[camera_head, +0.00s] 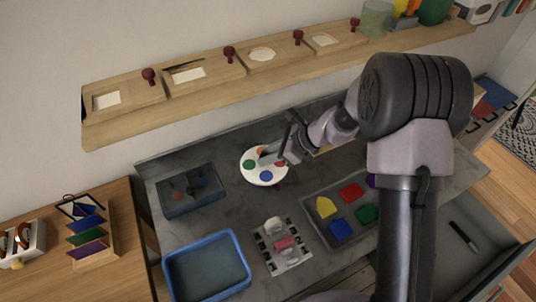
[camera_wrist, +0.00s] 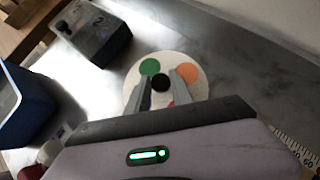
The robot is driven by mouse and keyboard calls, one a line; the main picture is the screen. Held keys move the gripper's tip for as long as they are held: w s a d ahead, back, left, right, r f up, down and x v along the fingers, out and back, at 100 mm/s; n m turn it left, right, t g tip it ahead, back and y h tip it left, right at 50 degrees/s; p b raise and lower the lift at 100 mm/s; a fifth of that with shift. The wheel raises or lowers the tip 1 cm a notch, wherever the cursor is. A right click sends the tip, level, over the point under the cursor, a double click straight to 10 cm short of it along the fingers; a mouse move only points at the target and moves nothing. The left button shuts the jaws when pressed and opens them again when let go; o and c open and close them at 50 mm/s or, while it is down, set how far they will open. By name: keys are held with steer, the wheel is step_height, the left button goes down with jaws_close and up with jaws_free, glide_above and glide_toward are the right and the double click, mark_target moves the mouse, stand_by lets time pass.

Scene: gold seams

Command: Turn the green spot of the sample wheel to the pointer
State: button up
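The orange spot (camera_wrist: 187,73) is at the upper right. My gripper (camera_wrist: 161,76) is open over the wheel, its fingers either side of the black hub (camera_wrist: 160,84). I cannot tell whether they touch anything. I cannot make out the pointer.
A dark grey box (camera_head: 181,204) stands left of the wheel, and a blue tray (camera_head: 246,273) is at the front. A grey tray (camera_head: 313,222) with coloured blocks lies to the right. A wooden shelf (camera_head: 215,98) runs along the wall behind.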

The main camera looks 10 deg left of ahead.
jaws_close()
stand_by(1.1)
